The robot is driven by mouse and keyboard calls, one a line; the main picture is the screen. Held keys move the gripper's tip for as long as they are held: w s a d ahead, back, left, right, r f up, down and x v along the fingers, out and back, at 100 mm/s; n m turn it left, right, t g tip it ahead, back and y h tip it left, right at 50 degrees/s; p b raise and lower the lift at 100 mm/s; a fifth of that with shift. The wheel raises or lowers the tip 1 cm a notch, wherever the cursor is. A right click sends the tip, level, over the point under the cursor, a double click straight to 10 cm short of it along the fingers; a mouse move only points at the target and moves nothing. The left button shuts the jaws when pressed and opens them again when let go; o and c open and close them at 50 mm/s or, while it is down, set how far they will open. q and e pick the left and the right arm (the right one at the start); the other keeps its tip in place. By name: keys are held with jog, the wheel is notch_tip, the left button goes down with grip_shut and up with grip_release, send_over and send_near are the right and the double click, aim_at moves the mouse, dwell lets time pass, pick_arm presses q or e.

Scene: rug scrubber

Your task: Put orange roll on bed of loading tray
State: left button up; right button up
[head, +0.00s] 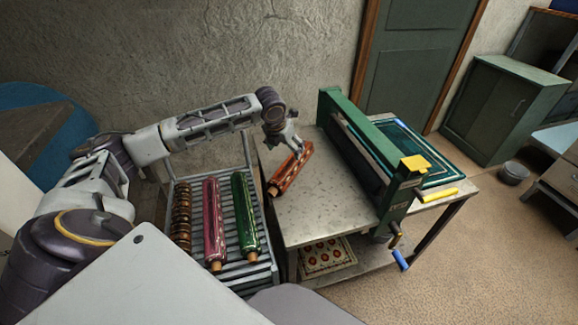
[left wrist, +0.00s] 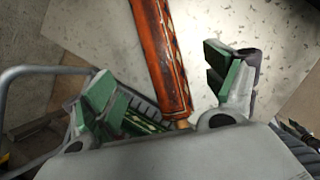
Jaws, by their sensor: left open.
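The orange roll (head: 291,170), a patterned cylinder with end pegs, lies slantwise over the left part of the grey speckled loading tray bed (head: 320,205). It appears to rest on the bed, though contact beneath is not clear. My left gripper (head: 292,143) is at the roll's far end. In the left wrist view the fingers of my left gripper (left wrist: 168,92) are spread apart. The orange roll (left wrist: 160,55) runs between them over the pale bed (left wrist: 215,25), with a gap to the right finger. My right gripper is not in view.
A slatted rack (head: 225,185) at left holds a brown ribbed roll (head: 181,215), a pink roll (head: 211,220) and a green roll (head: 244,215). A green roller machine (head: 365,150) borders the bed at right. The bed's front half is clear.

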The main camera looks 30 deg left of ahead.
aim_at(291, 162)
pick_arm(q)
jog(key=shift+d, duration=0.15)
jog(key=shift+w+f, duration=0.2)
jog(key=shift+f, duration=0.25)
jog(key=shift+x, duration=3.85)
jog(key=shift+x, duration=2.55)
jog(key=shift+s, duration=0.1)
jog(key=shift+c, duration=0.2)
